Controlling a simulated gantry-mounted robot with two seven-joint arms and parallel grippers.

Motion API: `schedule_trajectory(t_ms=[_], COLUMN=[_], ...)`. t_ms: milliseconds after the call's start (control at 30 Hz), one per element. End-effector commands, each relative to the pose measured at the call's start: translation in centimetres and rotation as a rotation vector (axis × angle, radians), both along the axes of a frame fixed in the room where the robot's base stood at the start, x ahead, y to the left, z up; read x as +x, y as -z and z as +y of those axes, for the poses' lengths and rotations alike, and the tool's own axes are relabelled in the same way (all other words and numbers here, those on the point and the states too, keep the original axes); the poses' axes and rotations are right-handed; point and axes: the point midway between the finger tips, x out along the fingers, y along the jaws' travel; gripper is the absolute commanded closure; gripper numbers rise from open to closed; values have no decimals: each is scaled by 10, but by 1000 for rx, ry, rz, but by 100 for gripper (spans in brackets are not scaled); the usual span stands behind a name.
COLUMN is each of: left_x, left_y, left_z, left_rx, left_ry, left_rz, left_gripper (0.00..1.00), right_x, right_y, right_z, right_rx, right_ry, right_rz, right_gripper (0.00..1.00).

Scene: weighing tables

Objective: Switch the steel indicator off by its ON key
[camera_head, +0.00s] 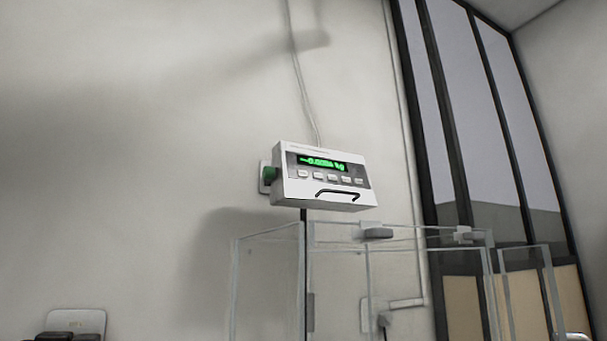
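The steel indicator (321,177) is a pale box fixed to the wall in the middle of the view, tilted slightly. Its display (322,162) is lit with green characters that look like a small negative weight in kg. A row of several pale keys (331,177) runs under the display; their labels are too small to read, so I cannot tell which is the ON key. Neither of my grippers is in view.
A clear-walled enclosure (268,285) with grey clips stands below the indicator. A cable (301,80) runs up the wall from the indicator. Dark-framed window panels (480,120) are at the right. A pale item with dark parts (75,322) is at the lower left.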

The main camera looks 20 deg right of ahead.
Motion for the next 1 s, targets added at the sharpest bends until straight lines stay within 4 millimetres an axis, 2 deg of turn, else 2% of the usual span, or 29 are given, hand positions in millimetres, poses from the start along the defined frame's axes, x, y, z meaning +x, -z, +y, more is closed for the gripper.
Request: schedule_trajectory(t_ms=[33, 300, 1000], left_x=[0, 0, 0], left_y=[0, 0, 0], left_z=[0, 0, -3], left_rx=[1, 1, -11], left_ry=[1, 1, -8], left_rz=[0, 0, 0], left_gripper=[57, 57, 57], right_x=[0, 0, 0], right_y=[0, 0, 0], right_z=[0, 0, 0], right_rx=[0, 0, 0], right_ry=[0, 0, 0], right_rz=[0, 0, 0], right_gripper=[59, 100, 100])
